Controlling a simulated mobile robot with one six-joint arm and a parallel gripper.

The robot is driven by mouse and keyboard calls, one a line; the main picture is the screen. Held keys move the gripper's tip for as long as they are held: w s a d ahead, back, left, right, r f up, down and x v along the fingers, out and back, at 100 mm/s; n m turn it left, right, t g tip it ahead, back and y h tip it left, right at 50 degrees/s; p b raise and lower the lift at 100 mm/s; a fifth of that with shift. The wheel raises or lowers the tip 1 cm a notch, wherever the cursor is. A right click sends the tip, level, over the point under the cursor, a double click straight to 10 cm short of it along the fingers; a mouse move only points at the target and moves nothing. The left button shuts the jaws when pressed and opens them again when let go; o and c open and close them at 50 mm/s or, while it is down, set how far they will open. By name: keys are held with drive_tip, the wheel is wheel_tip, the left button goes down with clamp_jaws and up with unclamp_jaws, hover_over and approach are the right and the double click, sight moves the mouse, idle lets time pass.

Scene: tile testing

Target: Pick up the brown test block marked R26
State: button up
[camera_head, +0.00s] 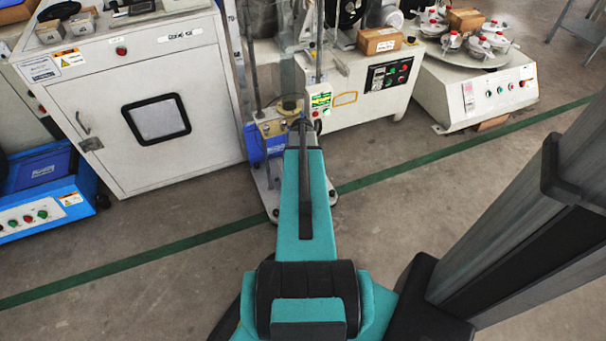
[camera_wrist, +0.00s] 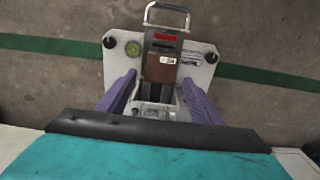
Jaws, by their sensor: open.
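A brown block (camera_wrist: 160,69) with a small white label lies on a narrow stand on a pale base plate in the wrist view. The label is too small to read, so I cannot tell whether it is marked R26. My gripper (camera_wrist: 159,82) is open, with one purple finger on each side of the stand and block. I see no contact between the fingers and the block, and their height difference is unclear. In the head view my teal arm reaches toward a stand, and the gripper cannot be made out there.
The base plate (camera_wrist: 207,62) carries a round green gauge (camera_wrist: 133,49), and a metal handle (camera_wrist: 167,12) rises behind the block. In the head view a white cabinet (camera_head: 190,70) stands left and a turntable machine (camera_head: 460,85) right. Cardboard-brown boxes (camera_head: 380,41) sit on machines. Floor in front is clear.

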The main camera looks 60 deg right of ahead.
wheel_tip(320, 180, down, 4)
drive_tip(key=b, duration=0.2)
drive_tip(key=shift+f+b, duration=0.1)
drive_tip(key=shift+b, duration=0.25)
drive_tip(key=shift+f+b, duration=0.35)
drive_tip(key=shift+f, duration=1.1)
drive_tip(key=c, duration=0.8)
drive_tip(key=shift+w+r+p, duration=0.1)
drive_tip(key=shift+r+p, duration=2.6)
drive_tip(key=shift+r, duration=0.9)
